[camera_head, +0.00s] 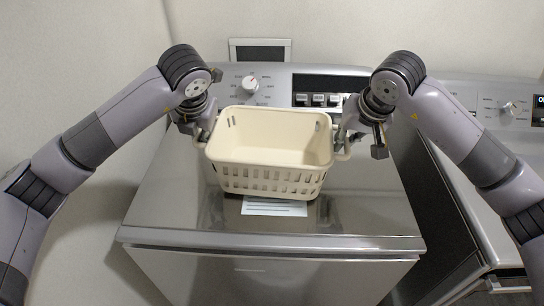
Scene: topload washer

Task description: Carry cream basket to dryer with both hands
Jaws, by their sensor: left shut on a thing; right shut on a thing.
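The cream basket (268,150) is empty and roughly level, with slotted sides. It is over the grey metal top of the machine (165,213) in front of me; I cannot tell whether it touches the top. My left gripper (203,137) is shut on the basket's left handle. My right gripper (345,145) is shut on its right handle. The fingertips are partly hidden against the handles. Which machine is the dryer is not marked in this view.
The machine has a control panel with a round knob (251,83) and a dark display behind the basket. A white label (274,207) lies on its top below the basket. A second machine (483,212) stands to the right across a narrow dark gap. A wall is at the left.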

